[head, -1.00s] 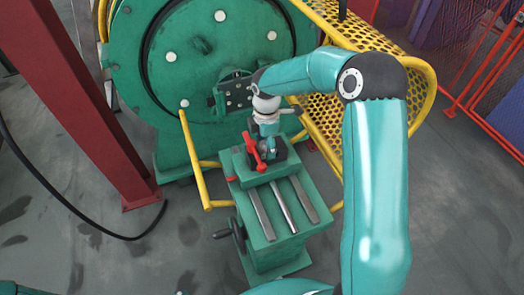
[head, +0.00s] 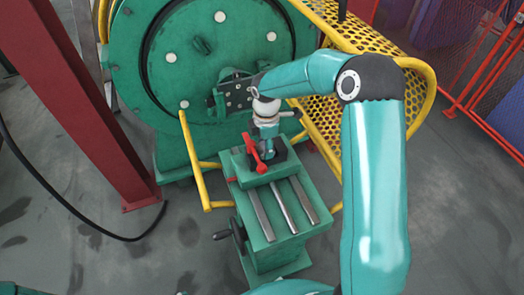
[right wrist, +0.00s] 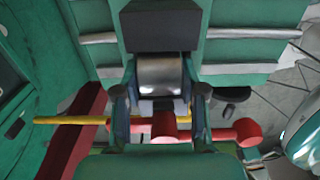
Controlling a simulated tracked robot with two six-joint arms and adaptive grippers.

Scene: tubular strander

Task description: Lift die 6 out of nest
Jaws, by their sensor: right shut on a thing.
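My right gripper (head: 267,145) points down over the green carriage (head: 270,232), next to a red clamp lever (head: 253,152). In the right wrist view the two fingers of the right gripper (right wrist: 160,104) stand on either side of a shiny grey metal piece, which I take to be die 6 (right wrist: 160,72), and are shut on it. A dark block (right wrist: 160,27), perhaps part of the nest, lies beyond the die. I cannot tell whether the die is still seated. In the head view the gripper hides the die. My left gripper is not in view.
A large green round machine (head: 215,60) with white studs stands behind the carriage. A yellow perforated guard (head: 352,45) is at the right, a yellow rail (head: 192,160) at the left. A dark red post (head: 85,100) stands further left. Steel rails (head: 262,215) run along the carriage.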

